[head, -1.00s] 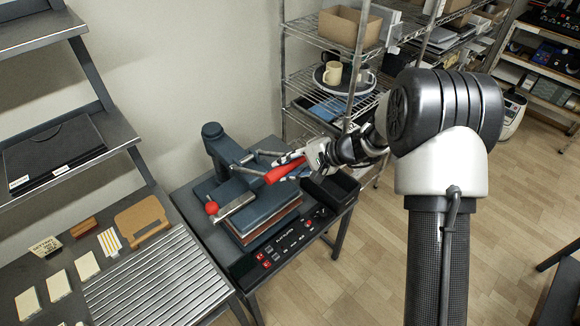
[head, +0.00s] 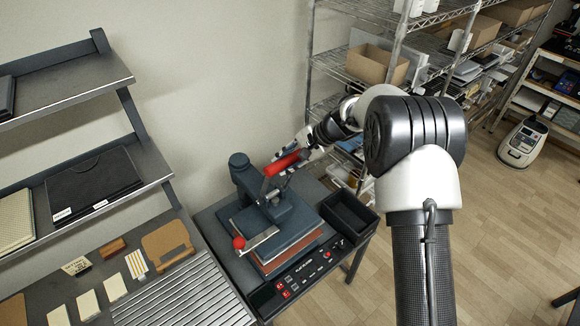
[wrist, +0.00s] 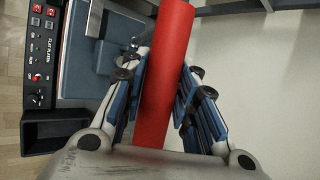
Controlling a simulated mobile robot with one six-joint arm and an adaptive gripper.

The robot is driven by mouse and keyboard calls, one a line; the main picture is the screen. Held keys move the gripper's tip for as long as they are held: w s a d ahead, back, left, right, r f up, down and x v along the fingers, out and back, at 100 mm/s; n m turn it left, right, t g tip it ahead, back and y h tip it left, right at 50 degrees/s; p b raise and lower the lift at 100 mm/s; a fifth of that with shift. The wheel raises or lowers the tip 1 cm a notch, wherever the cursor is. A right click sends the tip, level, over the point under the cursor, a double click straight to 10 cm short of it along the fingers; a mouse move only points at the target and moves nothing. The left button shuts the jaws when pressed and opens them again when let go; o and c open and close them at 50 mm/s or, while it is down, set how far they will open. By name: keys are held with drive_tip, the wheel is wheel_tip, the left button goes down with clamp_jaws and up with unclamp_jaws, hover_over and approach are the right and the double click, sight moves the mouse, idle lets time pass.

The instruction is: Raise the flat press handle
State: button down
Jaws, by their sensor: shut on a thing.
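The flat press (head: 284,222) stands on a small dark table, with a dark upper plate over a reddish-brown layer. Its red handle (head: 283,163) is raised above the press in the head view and runs down the middle of the wrist view (wrist: 167,70). My gripper (head: 304,156) is at the handle's right end. In the wrist view its fingers (wrist: 162,95) lie on both sides of the red grip, shut on it. A red ball knob (head: 239,243) sits at the press's front left. Part of the handle's linkage is hidden behind my gripper in the wrist view.
A black open bin (head: 349,213) stands right of the press, beside the control panel (head: 299,277). A wire shelf (head: 345,75) with boxes stands behind my arm. A bench with a ribbed plate (head: 185,295) lies to the left. Open floor is at right.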

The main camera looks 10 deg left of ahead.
drive_tip(key=shift+w+a+r, duration=0.15)
drive_tip(key=shift+w+r, duration=0.1)
drive_tip(key=shift+r, duration=0.15)
drive_tip(key=shift+r, duration=0.1)
drive_tip(key=c, duration=1.6)
unclamp_jaws()
drive_tip(key=shift+w+a, duration=0.1)
drive_tip(key=o, duration=0.3)
drive_tip(key=shift+f, duration=0.2)
drive_tip(key=v, duration=1.2)
drive_tip(key=shift+s, duration=0.2)
